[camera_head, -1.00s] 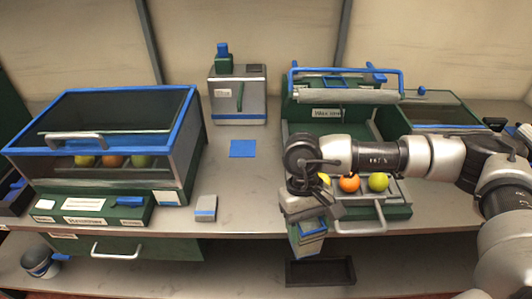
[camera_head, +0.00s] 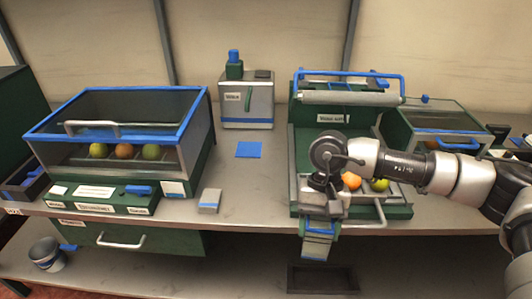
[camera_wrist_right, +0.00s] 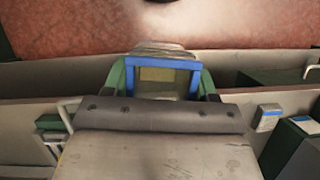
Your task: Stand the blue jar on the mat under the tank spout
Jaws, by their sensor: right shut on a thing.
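My right gripper (camera_head: 320,228) hangs in front of the bench's front edge, pointing down. In the right wrist view its two green fingers (camera_wrist_right: 161,80) are shut on a blue-edged, box-like thing (camera_wrist_right: 163,62) with a yellowish face, which I take to be the blue jar. In the head view this held jar (camera_head: 318,247) is small and partly hidden by the fingers. The grey tank (camera_head: 260,100) with a green and blue top stands at the back of the bench; its spout is hard to make out. The flat blue mat (camera_head: 249,149) lies bare in front of it. My left gripper is not in view.
A blue-rimmed glass case (camera_head: 110,110) with fruits stands at the left. A green machine (camera_head: 340,135) with a fruit tray is behind my right gripper. A grey bucket (camera_head: 46,253) and dark tray (camera_head: 322,279) are on the lower shelf.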

